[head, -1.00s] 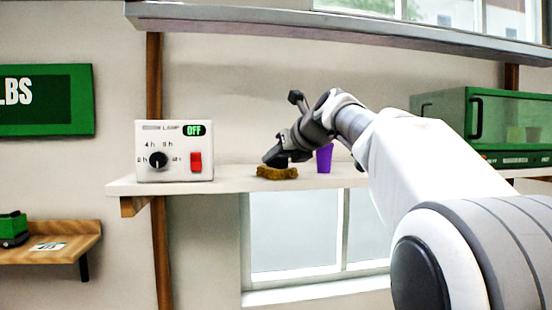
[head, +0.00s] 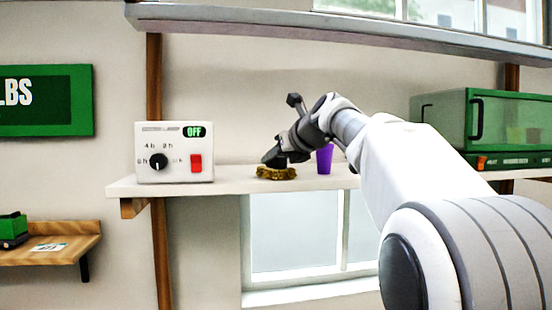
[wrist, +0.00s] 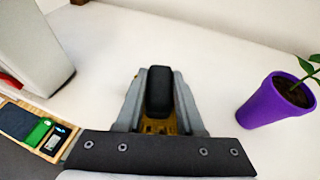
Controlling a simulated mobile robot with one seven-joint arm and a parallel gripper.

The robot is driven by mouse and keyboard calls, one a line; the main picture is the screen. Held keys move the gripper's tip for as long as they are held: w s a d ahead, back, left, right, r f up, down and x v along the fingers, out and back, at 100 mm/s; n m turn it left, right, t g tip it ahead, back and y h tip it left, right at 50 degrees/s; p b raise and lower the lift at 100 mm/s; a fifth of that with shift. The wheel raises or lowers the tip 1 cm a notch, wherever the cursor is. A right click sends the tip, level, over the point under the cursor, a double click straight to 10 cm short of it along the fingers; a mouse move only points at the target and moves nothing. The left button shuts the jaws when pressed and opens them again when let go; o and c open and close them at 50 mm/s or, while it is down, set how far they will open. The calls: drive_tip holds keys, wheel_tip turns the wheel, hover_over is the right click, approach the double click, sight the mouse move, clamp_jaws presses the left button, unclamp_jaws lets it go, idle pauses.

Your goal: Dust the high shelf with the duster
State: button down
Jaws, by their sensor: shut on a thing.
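The duster has a brown, bristly head (head: 276,173) that is down at the white shelf (head: 235,181), near its front edge in the head view. Its dark handle (wrist: 159,92) stands between the fingers in the wrist view. My gripper (head: 275,158) is shut on the handle, just above the shelf; in the wrist view its grey fingers (wrist: 158,100) hide most of the duster head. I cannot tell whether the bristles press on the shelf.
A white lamp timer box (head: 174,152) reading OFF stands left on the shelf. A purple pot (head: 324,160) with a plant (wrist: 314,62) stands right of my gripper. A green glass-fronted cabinet (head: 490,125) is further right. Another ledge (head: 240,18) runs above.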

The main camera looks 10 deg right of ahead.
drive_tip(key=shift+s+f, duration=0.1)
drive_tip(key=shift+s, duration=1.25)
drive_tip(key=shift+w, duration=0.8)
drive_tip(key=shift+r, duration=0.25)
drive_tip(key=shift+r, duration=1.95)
